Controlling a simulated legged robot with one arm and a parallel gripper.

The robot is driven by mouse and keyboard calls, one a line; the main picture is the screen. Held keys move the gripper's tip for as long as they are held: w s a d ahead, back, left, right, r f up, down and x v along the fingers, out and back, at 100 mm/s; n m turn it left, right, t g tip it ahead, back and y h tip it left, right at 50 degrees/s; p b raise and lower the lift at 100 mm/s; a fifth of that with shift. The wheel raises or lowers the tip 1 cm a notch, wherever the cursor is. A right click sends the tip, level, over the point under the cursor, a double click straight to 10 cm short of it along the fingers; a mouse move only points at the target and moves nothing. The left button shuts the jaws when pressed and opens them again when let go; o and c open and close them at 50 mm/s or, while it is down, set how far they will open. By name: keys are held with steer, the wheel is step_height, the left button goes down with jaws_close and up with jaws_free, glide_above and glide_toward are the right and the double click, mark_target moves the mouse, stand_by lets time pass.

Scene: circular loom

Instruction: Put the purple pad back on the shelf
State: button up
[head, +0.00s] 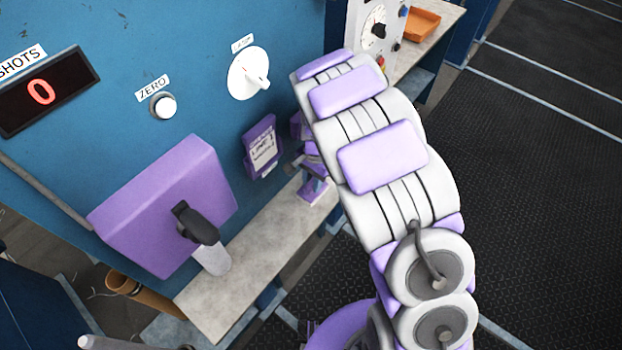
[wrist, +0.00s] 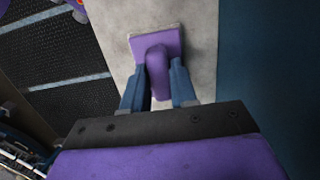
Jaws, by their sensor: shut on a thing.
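The purple pad (wrist: 172,37) has a raised grip block, and my gripper (wrist: 159,66) is shut on that block with a blue finger on each side. In the wrist view the pad is over the grey shelf (wrist: 116,22); I cannot tell whether it rests on it or hangs just above. In the head view the pad (head: 313,192) shows partly below my gripper (head: 308,166), at the far part of the shelf (head: 232,262). My arm hides part of this area.
The blue panel (head: 210,55) rises behind the shelf, with a dial (head: 247,73), a ZERO button (head: 163,105), a purple tag (head: 262,147) and a counter reading 0 (head: 42,91). A purple box (head: 160,205) with a black handle juts out. The shelf's near part is bare.

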steer(key=shift+d, duration=0.25)
steer(key=shift+f, duration=0.3)
steer(key=o, duration=0.8)
steer(key=shift+a, duration=0.25)
steer(key=shift+o, duration=1.1)
steer(key=shift+d, duration=0.1)
steer(key=shift+d+r, duration=0.1)
step_height(320, 180, up, 17)
steer(key=w+d, duration=0.1)
steer(key=shift+w, duration=0.35)
